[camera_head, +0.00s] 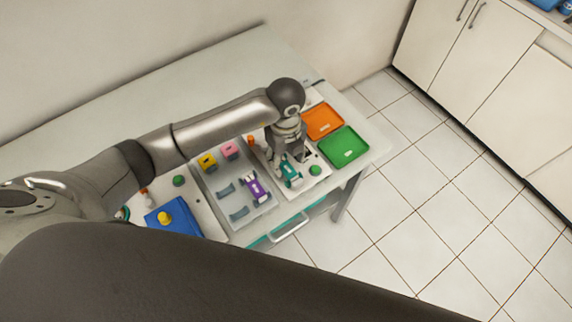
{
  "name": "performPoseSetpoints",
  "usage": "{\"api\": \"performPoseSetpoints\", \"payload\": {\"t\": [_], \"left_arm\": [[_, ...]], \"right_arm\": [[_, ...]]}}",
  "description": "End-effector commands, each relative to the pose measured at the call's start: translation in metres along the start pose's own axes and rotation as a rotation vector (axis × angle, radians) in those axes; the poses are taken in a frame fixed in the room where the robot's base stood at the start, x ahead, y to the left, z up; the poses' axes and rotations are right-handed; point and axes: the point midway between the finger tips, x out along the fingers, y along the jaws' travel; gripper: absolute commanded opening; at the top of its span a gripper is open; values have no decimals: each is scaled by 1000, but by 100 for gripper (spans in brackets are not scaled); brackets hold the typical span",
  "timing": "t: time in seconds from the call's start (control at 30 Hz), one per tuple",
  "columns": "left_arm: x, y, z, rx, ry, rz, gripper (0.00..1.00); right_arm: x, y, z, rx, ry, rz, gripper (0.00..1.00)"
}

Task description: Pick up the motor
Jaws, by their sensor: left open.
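My left gripper (289,157) points down over the right part of the table, open. Just in front of it, a teal car-like part (291,175) lies on a white board; I cannot tell whether the fingers touch it. A yellow block (208,161) and a pink block (229,150) sit at the back of a grey tray (211,183). They may be motors, but they are too small to tell. A purple car-like part (254,187) lies in the same tray. My right gripper does not show.
An orange tray (323,121) and a green tray (343,147) lie to the right of my gripper. A blue bin (180,222) with a yellow piece stands at the left. A green knob (315,170) is close to the gripper. The table's back strip is clear.

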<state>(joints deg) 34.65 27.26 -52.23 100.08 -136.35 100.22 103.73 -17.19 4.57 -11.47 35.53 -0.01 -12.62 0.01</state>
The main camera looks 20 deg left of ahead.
Motion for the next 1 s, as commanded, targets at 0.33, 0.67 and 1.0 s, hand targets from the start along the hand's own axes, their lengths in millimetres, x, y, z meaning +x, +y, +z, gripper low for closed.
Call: {"api": "performPoseSetpoints", "payload": {"t": [0.33,0.67,1.0], "left_arm": [[38,-4,5,0,2,4,52],[42,-4,5,1,1,1,45],[41,-4,5,1,1,1,2]], "right_arm": [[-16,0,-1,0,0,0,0],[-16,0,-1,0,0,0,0],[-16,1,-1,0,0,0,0]]}}
